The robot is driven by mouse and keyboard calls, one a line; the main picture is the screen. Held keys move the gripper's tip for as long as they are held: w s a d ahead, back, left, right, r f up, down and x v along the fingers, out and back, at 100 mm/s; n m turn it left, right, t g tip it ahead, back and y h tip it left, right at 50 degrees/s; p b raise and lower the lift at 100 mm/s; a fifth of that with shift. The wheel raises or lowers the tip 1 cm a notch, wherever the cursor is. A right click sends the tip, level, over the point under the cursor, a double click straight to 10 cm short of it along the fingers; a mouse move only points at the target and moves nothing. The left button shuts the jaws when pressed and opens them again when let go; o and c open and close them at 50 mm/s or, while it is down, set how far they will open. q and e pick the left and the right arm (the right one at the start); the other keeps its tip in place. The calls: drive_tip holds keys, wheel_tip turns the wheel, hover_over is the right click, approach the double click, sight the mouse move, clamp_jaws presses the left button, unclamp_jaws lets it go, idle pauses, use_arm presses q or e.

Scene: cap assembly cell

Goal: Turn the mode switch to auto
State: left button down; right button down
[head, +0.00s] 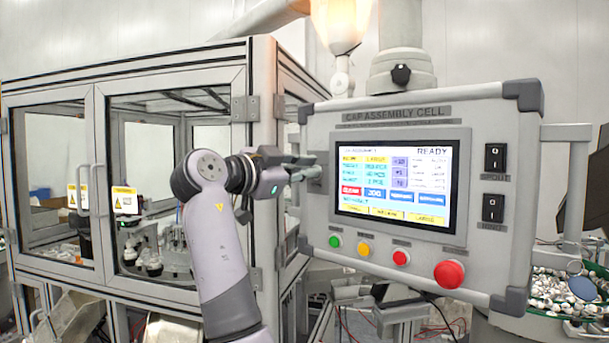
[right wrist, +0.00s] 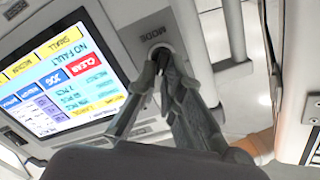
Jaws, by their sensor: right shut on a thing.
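The mode switch (right wrist: 159,46) is on the control panel (head: 402,113), under a MODE label in the right wrist view. My right gripper (head: 308,166) reaches the panel's left edge, left of the screen (head: 395,185). In the right wrist view my right gripper (right wrist: 162,78) has its two fingers shut on the switch knob. The fingers cover most of the knob, so which position it points to cannot be told. In the head view the switch is hidden behind the fingers. The screen reads READY at its top right. My left gripper is not in view.
Green (head: 335,241), yellow (head: 364,248) and red (head: 401,257) buttons and a big red mushroom button (head: 449,273) line the panel's bottom. Two black rocker switches (head: 494,157) are at its right. A framed glass enclosure (head: 180,75) stands left, close behind my right arm.

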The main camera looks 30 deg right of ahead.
drive_tip(key=shift+f+m, duration=0.15)
drive_tip(key=shift+m, duration=0.65)
drive_tip(key=c, duration=1.7)
unclamp_jaws()
drive_tip(key=shift+s, duration=0.1)
drive_tip(key=v, duration=1.2)
